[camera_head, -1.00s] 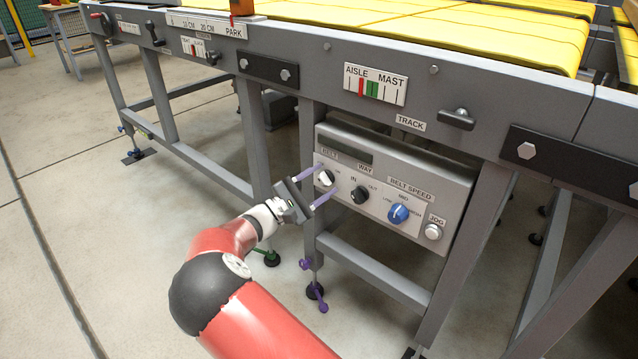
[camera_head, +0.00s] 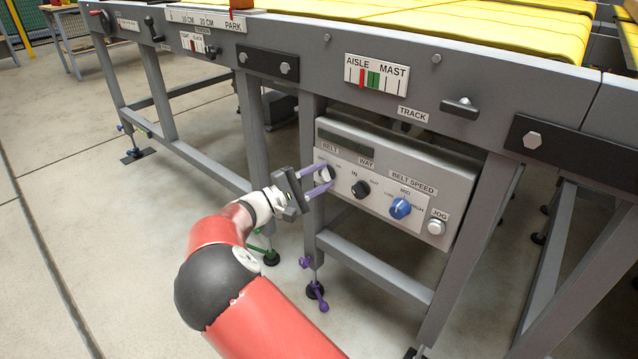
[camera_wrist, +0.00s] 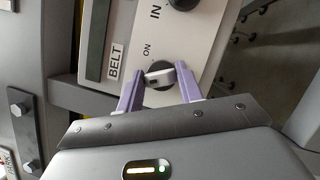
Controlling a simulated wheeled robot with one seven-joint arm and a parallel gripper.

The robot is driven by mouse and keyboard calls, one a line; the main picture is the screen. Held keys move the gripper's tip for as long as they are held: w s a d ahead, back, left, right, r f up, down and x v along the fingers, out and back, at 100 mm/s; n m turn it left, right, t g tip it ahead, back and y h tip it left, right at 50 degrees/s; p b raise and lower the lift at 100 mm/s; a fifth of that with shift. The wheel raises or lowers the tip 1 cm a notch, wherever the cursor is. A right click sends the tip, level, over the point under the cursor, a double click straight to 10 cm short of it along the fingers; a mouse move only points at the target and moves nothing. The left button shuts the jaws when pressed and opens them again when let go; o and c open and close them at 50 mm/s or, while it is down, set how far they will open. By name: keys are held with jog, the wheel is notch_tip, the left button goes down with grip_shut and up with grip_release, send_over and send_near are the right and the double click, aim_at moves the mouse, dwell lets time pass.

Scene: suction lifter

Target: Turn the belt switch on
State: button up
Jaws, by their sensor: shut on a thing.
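The belt switch (camera_wrist: 160,78) is a dark round knob with a white bar handle, under the BELT label on the grey control panel (camera_head: 448,187). In the head view the switch (camera_head: 325,175) shows between the fingertips at the panel's left end. My gripper (camera_head: 322,180) has purple fingers and is shut on the switch's white handle. In the wrist view my gripper (camera_wrist: 158,80) has one fingertip on each side of the handle. The ON mark (camera_wrist: 147,51) shows beside the knob. The knob's lower part is partly hidden by the fingers.
To the right on the panel are the black IN/WAY knob (camera_head: 361,189), the blue belt speed knob (camera_head: 400,208) and the white JOG button (camera_head: 435,227). The TRACK handle (camera_head: 461,108) sticks out above. A frame leg (camera_head: 311,150) stands left of the panel.

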jog(key=m+g+y+b, duration=0.1)
jog(key=m+b, duration=0.2)
jog(key=m, duration=0.1)
jog(key=shift+f+m, duration=0.15)
jog(key=shift+m, duration=0.25)
jog(key=m+y+b, duration=0.1)
jog(key=m+b, duration=0.2)
jog(key=m+g+y+b, duration=0.1)
jog(key=m+y+b, duration=0.1)
jog(key=m+b, duration=0.1)
jog(key=shift+b, duration=0.45)
jog(key=shift+r+m+y+b, duration=0.35)
jog(key=shift+m+b, duration=0.25)
jog(key=shift+m, duration=0.3)
jog(key=o, duration=1)
jog(key=shift+c, duration=0.2)
jog(key=shift+s+a, duration=0.1)
